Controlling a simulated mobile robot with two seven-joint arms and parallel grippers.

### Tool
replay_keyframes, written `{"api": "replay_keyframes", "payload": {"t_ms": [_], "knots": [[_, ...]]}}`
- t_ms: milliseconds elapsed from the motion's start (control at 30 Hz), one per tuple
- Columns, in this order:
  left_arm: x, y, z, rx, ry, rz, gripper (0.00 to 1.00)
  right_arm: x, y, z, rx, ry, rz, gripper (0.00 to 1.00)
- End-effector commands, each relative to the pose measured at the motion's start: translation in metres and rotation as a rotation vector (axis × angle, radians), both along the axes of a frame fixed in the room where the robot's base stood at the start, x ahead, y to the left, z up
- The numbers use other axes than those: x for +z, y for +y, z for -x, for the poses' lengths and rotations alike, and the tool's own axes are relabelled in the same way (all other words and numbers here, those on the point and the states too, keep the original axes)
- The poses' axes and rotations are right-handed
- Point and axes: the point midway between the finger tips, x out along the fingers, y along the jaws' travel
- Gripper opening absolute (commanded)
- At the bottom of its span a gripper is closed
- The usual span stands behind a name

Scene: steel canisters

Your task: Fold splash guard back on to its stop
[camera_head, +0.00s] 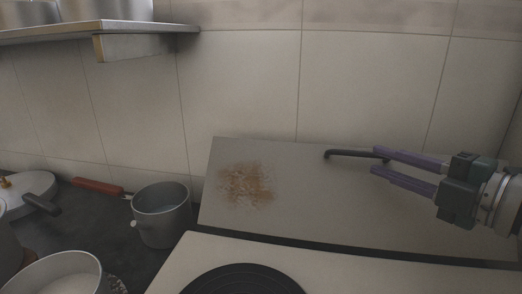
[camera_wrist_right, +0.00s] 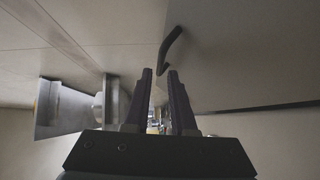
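The splash guard (camera_head: 300,195) is a grey panel behind the stove, with a brown stain on its left part. It is tilted, with its top edge toward the tiled wall; no stop can be made out. A dark bar handle (camera_head: 345,153) is near its top edge, and it also shows in the right wrist view (camera_wrist_right: 172,42). My right gripper (camera_head: 374,160) is open at the handle's right end. In the right wrist view the fingers (camera_wrist_right: 160,74) are apart, with the handle's near end just ahead of the tips; contact cannot be told. My left gripper is out of view.
The stove top (camera_head: 210,258) with a dark round plate (camera_head: 243,281) lies in front of the guard. A shelf (camera_head: 110,28) hangs upper left.

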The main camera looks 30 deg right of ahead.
Motion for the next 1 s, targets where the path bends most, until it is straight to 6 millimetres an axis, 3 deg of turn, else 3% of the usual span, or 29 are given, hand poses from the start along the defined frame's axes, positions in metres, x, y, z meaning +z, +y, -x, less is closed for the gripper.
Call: {"api": "replay_keyframes", "payload": {"t_ms": [100,300,667,900,1000], "knots": [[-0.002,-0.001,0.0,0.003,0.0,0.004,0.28,-0.001,0.001,-0.02,0.0,-0.002,0.001,0.24],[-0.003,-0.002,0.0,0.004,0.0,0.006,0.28,-0.004,0.003,-0.038,-0.001,0.0,0.0,0.24],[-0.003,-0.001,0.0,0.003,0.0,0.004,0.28,-0.005,0.004,-0.042,-0.001,0.002,-0.001,0.24],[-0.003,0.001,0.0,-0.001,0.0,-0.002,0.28,-0.005,0.004,-0.042,-0.001,0.002,-0.001,0.0],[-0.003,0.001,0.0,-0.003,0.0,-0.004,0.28,-0.005,0.004,-0.042,-0.001,0.002,-0.001,0.0]]}}
